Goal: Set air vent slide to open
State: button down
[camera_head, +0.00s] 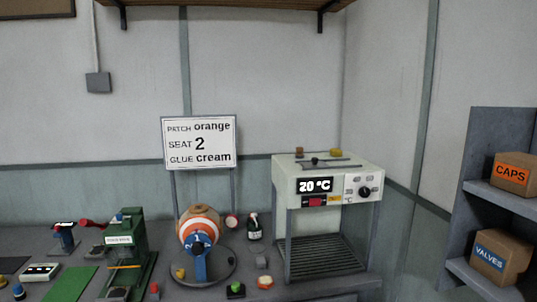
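A cream machine (327,172) stands on the bench right of centre, with a display reading 20 °C. On its top is a dark slotted strip with a small black knob (315,161), which looks like the air vent slide. The knob sits near the left-middle of the strip. A brown block (299,152) and a yellow block (335,152) are behind it. Any open or shut marking is too small to read. The front panel has a dark round dial (364,191), a red button (316,202) and a yellow label. My gripper is not in view.
A sign (200,143) reads patch orange, seat 2, glue cream. Left of the machine are an orange-and-white ball (199,225) on a blue stand, a green press (125,245) and a dark bottle (254,227). A shelf (490,200) with boxes is at right. Space above the machine is clear.

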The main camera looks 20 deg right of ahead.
aim_at(314, 162)
jog(key=u, duration=0.2)
jog(key=i, duration=0.95)
jog(key=z, duration=0.2)
